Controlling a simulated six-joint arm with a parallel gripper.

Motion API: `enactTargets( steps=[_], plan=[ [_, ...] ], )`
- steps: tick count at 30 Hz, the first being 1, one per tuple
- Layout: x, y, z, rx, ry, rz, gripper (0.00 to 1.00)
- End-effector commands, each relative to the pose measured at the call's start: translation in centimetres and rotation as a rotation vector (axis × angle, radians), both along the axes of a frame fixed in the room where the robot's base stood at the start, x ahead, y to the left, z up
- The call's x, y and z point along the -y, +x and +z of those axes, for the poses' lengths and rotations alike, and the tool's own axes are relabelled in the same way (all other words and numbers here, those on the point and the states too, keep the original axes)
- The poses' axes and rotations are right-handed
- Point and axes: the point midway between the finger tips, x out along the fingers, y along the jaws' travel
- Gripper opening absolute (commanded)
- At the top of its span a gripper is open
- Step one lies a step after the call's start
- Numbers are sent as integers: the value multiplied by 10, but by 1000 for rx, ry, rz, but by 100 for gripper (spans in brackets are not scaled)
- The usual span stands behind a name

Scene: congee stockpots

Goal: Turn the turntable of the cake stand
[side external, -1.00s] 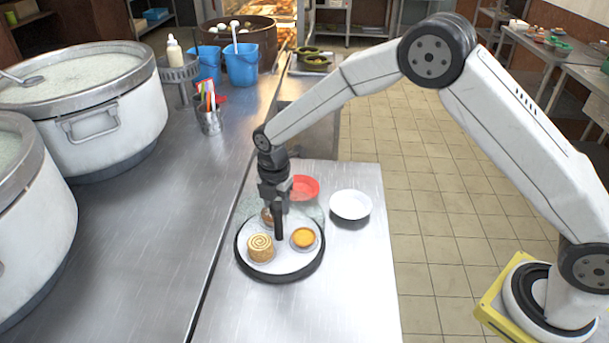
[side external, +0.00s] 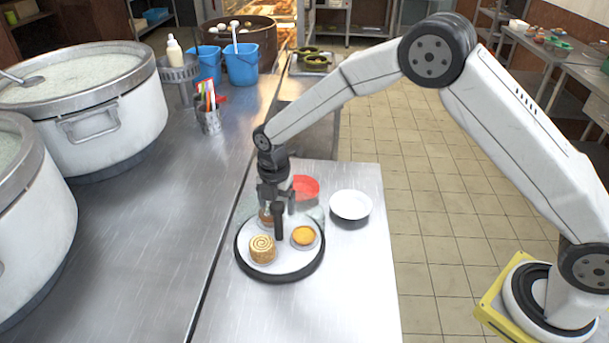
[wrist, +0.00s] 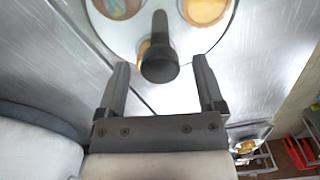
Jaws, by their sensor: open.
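The cake stand's turntable (side external: 283,275) is a round pale plate with a black rim on the steel table. It carries a swirl roll (side external: 263,249), a yellow tart (side external: 303,235) and a brown pastry (side external: 265,215) partly hidden behind my gripper. A black upright post (side external: 279,226) rises from the plate; its round top shows in the wrist view (wrist: 159,62). My gripper (side external: 275,207) points down at the post. In the wrist view its fingers (wrist: 160,65) are spread apart, one on each side of the post's top, with gaps visible.
A white bowl (side external: 350,205) stands right of the turntable and a red dish (side external: 306,187) behind it. Large stockpots (side external: 110,120) stand on the counter at left. A cup of coloured sticks (side external: 209,120) and blue buckets (side external: 242,65) stand further back. The table's front is clear.

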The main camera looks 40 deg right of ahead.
Motion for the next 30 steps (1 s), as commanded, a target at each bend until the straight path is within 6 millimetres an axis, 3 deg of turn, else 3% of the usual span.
enactTargets(
  steps=[7, 21, 30],
  plan=[
    [0, 0, 15, 1, 1, 0, 87],
    [0, 0, 71, 2, 0, 0, 87],
    [0, 0, 78, 0, 0, 0, 87]
  ],
)
